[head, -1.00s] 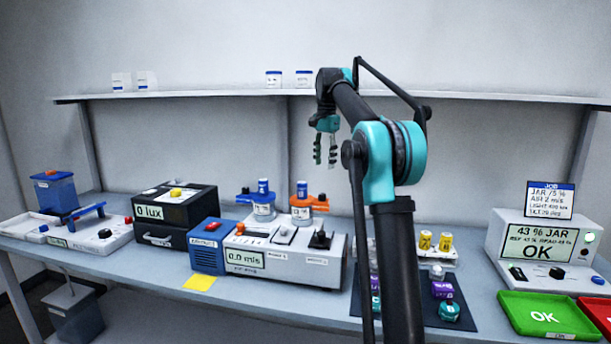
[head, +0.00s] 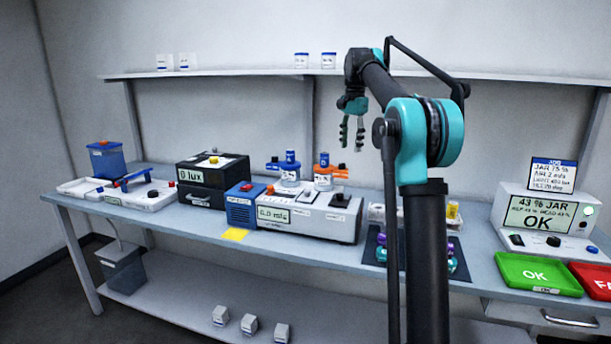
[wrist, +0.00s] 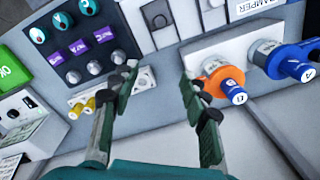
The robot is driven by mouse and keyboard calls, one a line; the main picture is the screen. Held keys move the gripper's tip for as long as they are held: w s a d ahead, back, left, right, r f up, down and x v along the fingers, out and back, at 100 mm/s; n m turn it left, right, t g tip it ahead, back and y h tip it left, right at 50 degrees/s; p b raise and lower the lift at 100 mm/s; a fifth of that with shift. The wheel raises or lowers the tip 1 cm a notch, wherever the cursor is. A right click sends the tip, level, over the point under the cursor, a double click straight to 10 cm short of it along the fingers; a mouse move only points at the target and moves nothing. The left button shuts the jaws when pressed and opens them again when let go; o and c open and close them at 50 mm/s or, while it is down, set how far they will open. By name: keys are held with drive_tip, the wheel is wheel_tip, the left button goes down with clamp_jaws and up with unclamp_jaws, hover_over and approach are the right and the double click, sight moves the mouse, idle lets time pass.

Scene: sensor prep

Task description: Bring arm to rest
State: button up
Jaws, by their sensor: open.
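My gripper (head: 352,133) hangs in the air above the bench in the head view, fingers pointing down, open and empty. In the wrist view the two fingers of my gripper (wrist: 160,95) are spread apart with nothing between them. My arm rises from the front of the bench, bends at a teal joint and reaches up towards the shelf. The bench (head: 150,228) lies below and apart from the gripper.
A dark mat (head: 376,246) with small parts lies partly behind my arm. A display unit (head: 545,216) and green OK tray (head: 538,275) stand right. A shelf (head: 220,75) spans the wall.

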drive_tip(key=s+d+f+n+t, duration=0.1)
drive_tip(key=s+f+n, duration=0.4)
drive_tip(key=s+f, duration=1.4)
drive_tip(key=s+d+f+n+t, duration=0.2)
drive_tip(key=s+f+n, duration=0.3)
drive_tip(key=s+f, duration=1.3)
drive_tip(key=s, duration=0.3)
drive_tip(key=shift+s+d+f+t, duration=0.15)
drive_tip(key=shift+d+f+t, duration=0.15)
drive_tip(key=shift+d+f, duration=0.05)
